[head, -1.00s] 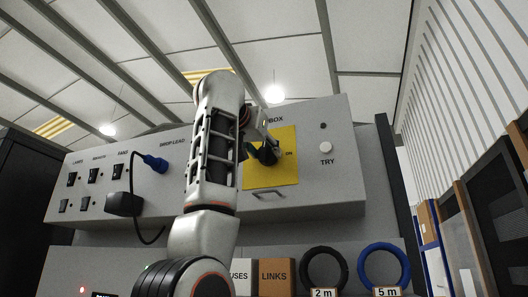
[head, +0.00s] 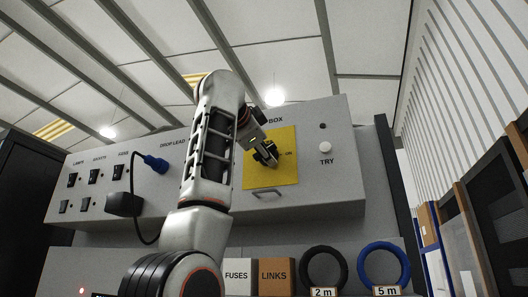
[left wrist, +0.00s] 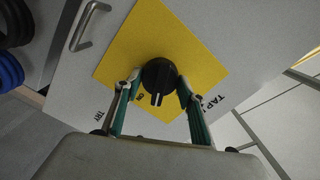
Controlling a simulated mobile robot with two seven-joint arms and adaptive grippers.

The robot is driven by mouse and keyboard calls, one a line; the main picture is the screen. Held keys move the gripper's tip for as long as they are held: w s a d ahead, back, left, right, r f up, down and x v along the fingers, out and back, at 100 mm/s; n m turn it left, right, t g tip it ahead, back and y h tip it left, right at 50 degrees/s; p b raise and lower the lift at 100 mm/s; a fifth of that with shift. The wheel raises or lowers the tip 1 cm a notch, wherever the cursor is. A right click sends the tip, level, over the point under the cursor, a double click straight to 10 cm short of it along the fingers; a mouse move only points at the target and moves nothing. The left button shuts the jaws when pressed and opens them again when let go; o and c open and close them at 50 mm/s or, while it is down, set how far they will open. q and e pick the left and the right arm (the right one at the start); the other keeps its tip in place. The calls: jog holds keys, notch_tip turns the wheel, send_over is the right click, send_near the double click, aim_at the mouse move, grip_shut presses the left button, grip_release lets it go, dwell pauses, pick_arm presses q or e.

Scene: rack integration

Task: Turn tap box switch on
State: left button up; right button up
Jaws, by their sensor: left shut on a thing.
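The tap box switch is a round black knob (left wrist: 160,72) on a yellow plate (left wrist: 140,40). In the left wrist view its white mark points down the picture, with the ON label to the left of the mark, not lined up with it. My left gripper (left wrist: 158,88) has one finger on each side of the knob and is shut on it. In the head view my left gripper (head: 265,152) reaches the yellow plate (head: 285,175) from the upper left and partly hides the knob. My right gripper is not in view.
A handle (head: 267,192) sits below the yellow plate, and a TRY button (head: 326,147) is to its right. A blue plug (head: 155,163) with a black cable is at left. FUSES and LINKS boxes (head: 276,276) and cable coils (head: 384,268) stand below.

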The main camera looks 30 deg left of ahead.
pick_arm(q)
jog(key=m, duration=0.5)
jog(key=shift+m, duration=0.3)
dwell(0.4)
jog(key=o, duration=1.1)
jog(key=v, duration=1.2)
jog(key=shift+f, duration=0.1)
